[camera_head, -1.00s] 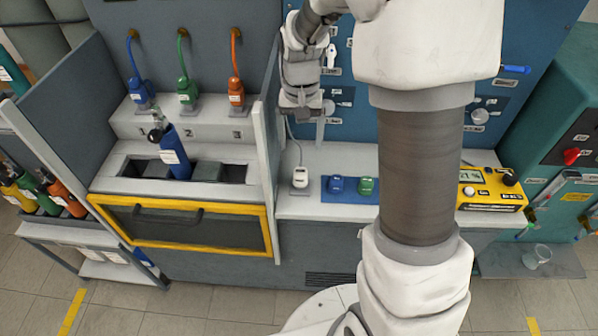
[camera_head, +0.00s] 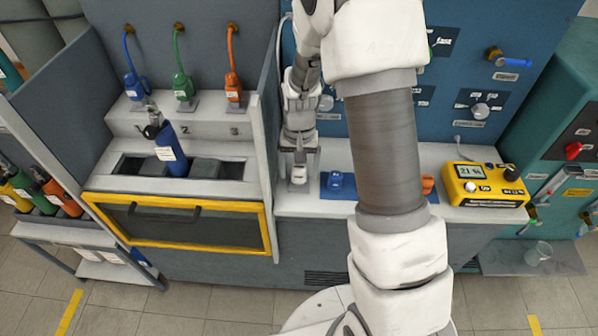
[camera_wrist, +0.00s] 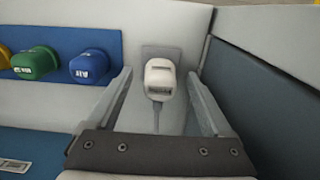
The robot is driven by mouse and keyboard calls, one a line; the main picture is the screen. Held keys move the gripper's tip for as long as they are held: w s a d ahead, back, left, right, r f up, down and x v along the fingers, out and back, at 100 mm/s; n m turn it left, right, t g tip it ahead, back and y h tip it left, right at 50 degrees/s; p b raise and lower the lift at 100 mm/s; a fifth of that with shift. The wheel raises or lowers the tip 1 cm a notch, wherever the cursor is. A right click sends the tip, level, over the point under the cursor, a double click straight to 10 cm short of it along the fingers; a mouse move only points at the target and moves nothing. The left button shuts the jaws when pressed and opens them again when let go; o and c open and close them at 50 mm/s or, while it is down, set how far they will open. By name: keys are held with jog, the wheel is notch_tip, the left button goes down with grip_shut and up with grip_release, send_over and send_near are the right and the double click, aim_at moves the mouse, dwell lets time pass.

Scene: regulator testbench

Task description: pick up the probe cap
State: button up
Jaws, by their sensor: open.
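The probe cap appears to be the small white piece with a grey cable. It sits on a grey pad (camera_wrist: 148,55) on the pale bench. In the wrist view the probe cap (camera_wrist: 160,78) shows between the two fingers of my gripper (camera_wrist: 160,84), with a gap on each side. My gripper is open and holds nothing. In the head view my gripper (camera_head: 299,158) points down over the probe cap (camera_head: 298,178), hiding much of it.
A blue tray (camera_wrist: 112,60) with blue (camera_wrist: 90,67), green (camera_wrist: 36,64) and yellow-orange caps stands close beside the pad. A grey partition wall (camera_wrist: 262,85) rises on the other side. A yellow meter (camera_head: 484,186) stands farther right on the bench.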

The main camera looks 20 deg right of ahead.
aim_at(299, 167)
jog(key=shift+c, duration=0.3)
grip_shut()
jog(key=shift+r, duration=0.1)
jog(key=shift+r, duration=0.55)
notch_tip(299, 167, up, 3)
jog(key=shift+w+f+p, duration=0.1)
jog(key=shift+p, duration=0.25)
jog(key=s+d+r, duration=0.4)
jog(key=d+r, duration=0.3)
jog(key=d, duration=0.4)
jog(key=shift+p, duration=0.3)
